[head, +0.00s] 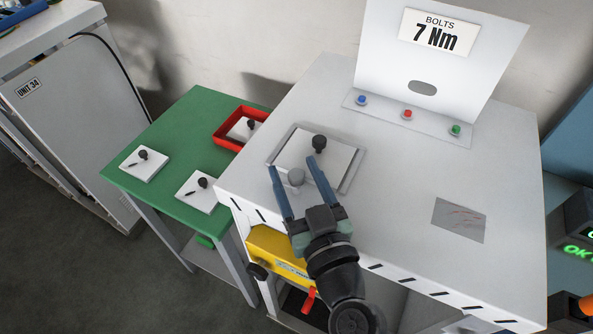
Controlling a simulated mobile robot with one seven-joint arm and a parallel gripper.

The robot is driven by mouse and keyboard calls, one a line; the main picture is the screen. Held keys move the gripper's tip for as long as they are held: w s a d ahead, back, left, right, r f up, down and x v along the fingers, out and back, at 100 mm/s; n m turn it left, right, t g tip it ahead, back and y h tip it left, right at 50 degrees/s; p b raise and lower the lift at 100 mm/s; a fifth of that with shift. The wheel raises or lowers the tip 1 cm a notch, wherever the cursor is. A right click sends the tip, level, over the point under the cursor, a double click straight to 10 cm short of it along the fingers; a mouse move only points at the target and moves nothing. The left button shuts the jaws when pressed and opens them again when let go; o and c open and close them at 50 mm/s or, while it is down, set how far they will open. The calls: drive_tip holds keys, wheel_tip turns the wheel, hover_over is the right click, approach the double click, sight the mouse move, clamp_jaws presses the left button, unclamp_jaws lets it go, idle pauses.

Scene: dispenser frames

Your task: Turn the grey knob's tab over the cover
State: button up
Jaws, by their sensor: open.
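The grey knob (296,177) stands at the near edge of the cover, on top of the grey cabinet. The white square cover (330,163) lies in a raised frame and carries a black knob (319,143) near its far side. My gripper (293,163) is open, with its two blue fingers reaching over the cover. The grey knob shows between the fingers, with a finger to each side and no clear contact. The knob's tab is too small or hidden to make out.
A green table (186,145) at left holds a red tray (222,130) and white plates with black knobs. Blue, red and green buttons line a strip (385,117) behind the cover, below a white sign panel (440,70). A grey patch (459,220) lies at right; the cabinet top around it is clear.

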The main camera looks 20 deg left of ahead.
clamp_jaws()
